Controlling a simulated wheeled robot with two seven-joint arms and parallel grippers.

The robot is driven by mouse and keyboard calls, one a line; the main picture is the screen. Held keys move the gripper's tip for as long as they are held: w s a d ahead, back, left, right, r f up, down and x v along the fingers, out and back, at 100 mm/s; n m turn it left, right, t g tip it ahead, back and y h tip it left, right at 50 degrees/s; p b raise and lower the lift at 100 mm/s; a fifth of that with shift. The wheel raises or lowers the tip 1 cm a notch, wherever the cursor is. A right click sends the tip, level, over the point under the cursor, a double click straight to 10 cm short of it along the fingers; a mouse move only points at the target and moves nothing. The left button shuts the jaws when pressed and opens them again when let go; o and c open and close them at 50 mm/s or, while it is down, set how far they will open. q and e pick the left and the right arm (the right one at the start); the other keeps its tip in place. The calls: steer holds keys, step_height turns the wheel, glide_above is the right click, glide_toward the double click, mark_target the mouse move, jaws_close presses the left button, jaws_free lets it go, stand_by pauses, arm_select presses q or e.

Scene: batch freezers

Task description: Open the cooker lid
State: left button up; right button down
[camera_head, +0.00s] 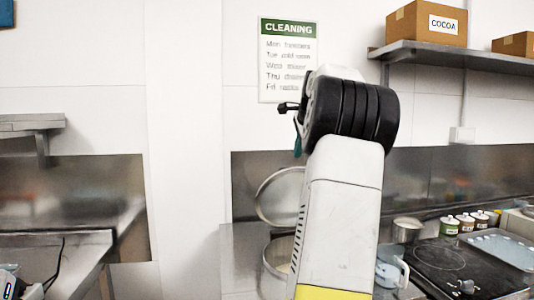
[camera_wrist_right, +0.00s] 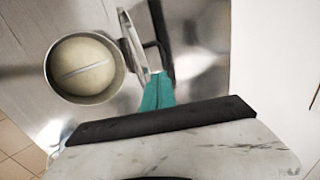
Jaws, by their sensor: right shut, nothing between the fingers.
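The cooker is a round metal pot with pale contents; it stands on the steel counter in the head view (camera_head: 277,262), partly behind my right arm. Its whole opening shows in the wrist view (camera_wrist_right: 86,68). The round lid (camera_head: 279,196) stands raised at the cooker's back side, well off the rim. In the wrist view the lid (camera_wrist_right: 132,42) is seen nearly edge-on. My right gripper (camera_wrist_right: 158,92) has teal fingers, shut and empty, close to the lid's lower end; I cannot tell if they touch it. In the head view it is mostly hidden behind my wrist.
Right of my arm are a light jug (camera_head: 391,268), a metal pot (camera_head: 407,230), a dark hob (camera_head: 438,258), several small jars and a pale tray (camera_head: 503,249). A shelf (camera_head: 450,55) holds a COCOA box (camera_head: 427,23). Another steel counter (camera_head: 55,252) is at left.

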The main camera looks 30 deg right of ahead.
glide_above(293, 181)
steer(key=w, duration=0.1)
steer(key=f, duration=0.4)
steer(key=d+f, duration=0.1)
steer(key=f, duration=0.1)
